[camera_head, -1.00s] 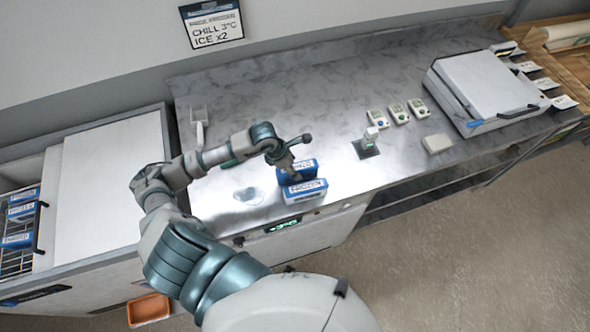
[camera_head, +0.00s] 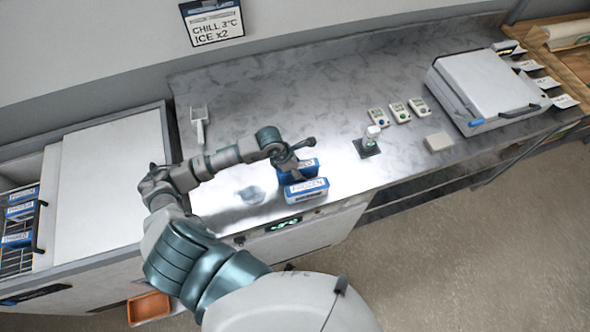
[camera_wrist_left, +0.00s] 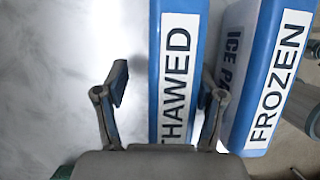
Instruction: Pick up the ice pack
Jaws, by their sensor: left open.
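Two blue-and-white ice packs stand side by side at the counter's front edge. The rear one is labelled THAWED (camera_wrist_left: 176,85); in the head view this rear pack (camera_head: 311,165) is partly hidden by my gripper. The front one is labelled FROZEN (camera_wrist_left: 272,85) and shows in the head view (camera_head: 306,188). My left gripper (camera_head: 294,158) is open above the packs. In the left wrist view its fingers (camera_wrist_left: 164,84) lie either side of the THAWED pack, the right finger near the gap between packs. Contact cannot be told. My right gripper is not in view.
A freezer basket (camera_head: 40,230) at left holds several similar blue packs. A scoop (camera_head: 199,122) lies at the back left of the counter (camera_head: 290,95). A small bottle on a dark base (camera_head: 370,142), several timers (camera_head: 398,111) and a lidded box (camera_head: 487,85) stand right.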

